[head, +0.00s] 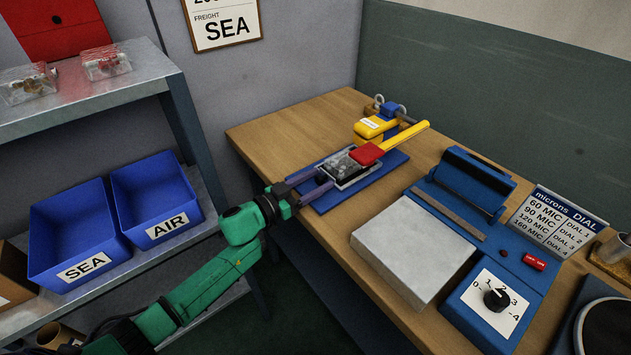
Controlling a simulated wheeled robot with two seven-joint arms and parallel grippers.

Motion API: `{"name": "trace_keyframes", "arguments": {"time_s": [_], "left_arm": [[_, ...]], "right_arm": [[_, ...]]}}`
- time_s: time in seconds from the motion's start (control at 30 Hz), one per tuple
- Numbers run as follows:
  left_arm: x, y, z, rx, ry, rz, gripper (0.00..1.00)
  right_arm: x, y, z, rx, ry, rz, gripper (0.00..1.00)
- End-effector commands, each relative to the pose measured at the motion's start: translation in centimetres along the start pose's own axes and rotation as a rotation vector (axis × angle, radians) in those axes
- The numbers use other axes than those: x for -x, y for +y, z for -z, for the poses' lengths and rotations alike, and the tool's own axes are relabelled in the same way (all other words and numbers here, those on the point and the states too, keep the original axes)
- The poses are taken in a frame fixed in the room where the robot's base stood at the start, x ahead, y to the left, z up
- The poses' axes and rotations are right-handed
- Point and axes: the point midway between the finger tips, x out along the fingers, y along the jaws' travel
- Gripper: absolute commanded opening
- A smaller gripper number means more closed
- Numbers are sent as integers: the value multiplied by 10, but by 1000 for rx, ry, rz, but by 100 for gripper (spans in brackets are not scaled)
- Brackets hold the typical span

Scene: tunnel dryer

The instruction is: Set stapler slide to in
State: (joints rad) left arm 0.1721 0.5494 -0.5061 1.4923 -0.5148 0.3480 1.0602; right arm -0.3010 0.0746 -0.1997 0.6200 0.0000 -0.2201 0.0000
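The stapler (367,154) has a red body with a long yellow handle and sits on a blue base plate (335,202) on the wooden bench. A metal-edged slide (349,183) with dark grey contents sticks out from its left side, toward my arm. My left gripper (327,179) comes in from the left, its two purple fingers apart and their tips at the slide's near left end. Whether the tips touch the slide is not clear. My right gripper is out of view.
A yellow tool (372,127) with a blue part stands behind the stapler. To the right are a grey plate (412,250), a blue sealer (470,185) and a dial box (492,305). Blue SEA (80,225) and AIR (155,195) bins are on the shelf at left.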

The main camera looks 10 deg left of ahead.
Motion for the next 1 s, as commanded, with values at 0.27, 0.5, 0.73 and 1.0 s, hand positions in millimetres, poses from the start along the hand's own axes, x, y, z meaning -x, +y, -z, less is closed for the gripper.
{"name": "trace_keyframes", "arguments": {"time_s": [0.27,0.5,0.73,1.0], "left_arm": [[22,0,-3,0,-4,0,60],[72,0,-3,1,-5,0,60],[121,1,-2,2,-6,-2,60],[145,0,0,0,-1,-1,60]], "right_arm": [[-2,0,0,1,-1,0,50],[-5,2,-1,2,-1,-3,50],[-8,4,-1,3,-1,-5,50],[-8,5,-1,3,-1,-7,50]]}}
